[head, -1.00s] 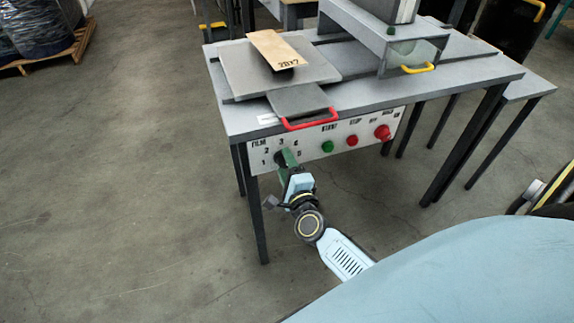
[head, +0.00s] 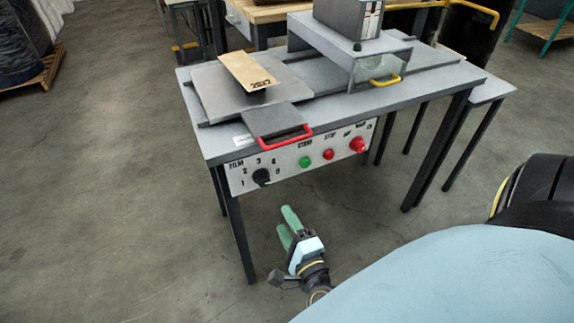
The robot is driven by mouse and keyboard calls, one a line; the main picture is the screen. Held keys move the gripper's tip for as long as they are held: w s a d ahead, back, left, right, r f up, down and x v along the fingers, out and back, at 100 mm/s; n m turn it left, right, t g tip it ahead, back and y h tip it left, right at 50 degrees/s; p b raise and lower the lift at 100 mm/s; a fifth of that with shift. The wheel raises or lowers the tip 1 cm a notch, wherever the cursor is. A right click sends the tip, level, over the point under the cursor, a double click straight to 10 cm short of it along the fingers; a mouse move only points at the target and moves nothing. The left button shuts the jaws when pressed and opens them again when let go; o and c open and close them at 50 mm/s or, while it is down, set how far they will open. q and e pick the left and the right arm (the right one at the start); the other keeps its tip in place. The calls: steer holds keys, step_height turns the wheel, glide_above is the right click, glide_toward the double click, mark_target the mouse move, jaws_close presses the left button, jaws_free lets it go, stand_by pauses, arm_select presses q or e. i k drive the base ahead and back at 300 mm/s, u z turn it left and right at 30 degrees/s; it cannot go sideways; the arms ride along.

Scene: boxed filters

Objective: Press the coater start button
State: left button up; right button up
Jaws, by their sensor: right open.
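The coater (head: 440,78) is a grey metal table with a white control panel (head: 238,183) on its front edge. The green start button (head: 305,162) sits on the panel under a "START" label, between the black film knob (head: 261,177) and a small red button (head: 328,154). My right gripper (head: 287,221) has green fingers, apart and empty. It is in front of and below the panel in the picture, touching nothing that I can see. My left gripper is not in view.
A larger red knob (head: 358,145) is at the panel's right end. A red handle (head: 286,138) juts out above the panel. A tan labelled plate (head: 248,70) lies on the grey platen. A yellow handle (head: 386,80) is on the hood. Open floor (head: 110,200) lies left.

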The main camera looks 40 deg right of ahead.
mark_target(305, 163)
steer(key=k, duration=1)
